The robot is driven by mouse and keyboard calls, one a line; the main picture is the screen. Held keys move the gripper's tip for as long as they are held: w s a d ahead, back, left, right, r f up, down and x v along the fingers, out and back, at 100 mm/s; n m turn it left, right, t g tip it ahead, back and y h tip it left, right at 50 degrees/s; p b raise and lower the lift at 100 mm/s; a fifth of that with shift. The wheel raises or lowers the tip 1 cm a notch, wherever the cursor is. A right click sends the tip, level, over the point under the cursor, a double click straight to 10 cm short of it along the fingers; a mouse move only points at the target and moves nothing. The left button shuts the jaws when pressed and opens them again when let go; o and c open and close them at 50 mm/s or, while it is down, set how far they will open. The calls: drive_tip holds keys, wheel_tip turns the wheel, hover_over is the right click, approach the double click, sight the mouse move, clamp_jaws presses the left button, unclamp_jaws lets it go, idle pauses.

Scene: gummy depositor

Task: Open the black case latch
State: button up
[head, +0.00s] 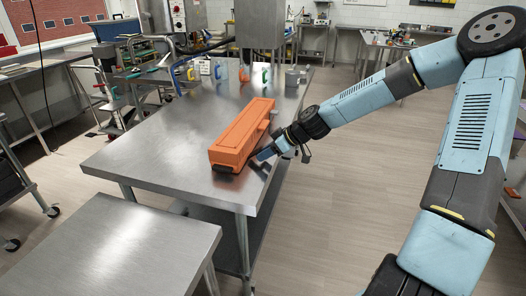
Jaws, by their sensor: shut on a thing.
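A long orange case (240,132) lies on the steel table, running from near left to far right. A black part (222,169) shows low on its near end. My gripper (256,157) reaches in from the right, low along the case's right side near its near corner. It is shut on a small dark piece there, which appears to be the black case latch (250,159). The fingertips and most of the latch are too small and covered to make out in detail.
The steel table (150,150) is bare left of the case. Several tools and bottles, and a grey container (292,77), stand at its far end. A second steel table (105,245) is at the near left. Open floor (345,190) lies on the right.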

drive_tip(key=shift+s+d+f+y, duration=0.1)
drive_tip(key=shift+f+y, duration=0.3)
drive_tip(key=shift+y, duration=0.1)
idle(0.4)
drive_tip(key=o, duration=1)
drive_tip(key=shift+o, duration=0.2)
drive_tip(key=shift+r, duration=0.1)
drive_tip(key=shift+d, duration=0.1)
drive_tip(key=v, duration=1.3)
drive_tip(key=shift+s+d, duration=0.2)
drive_tip(key=shift+s, duration=0.05)
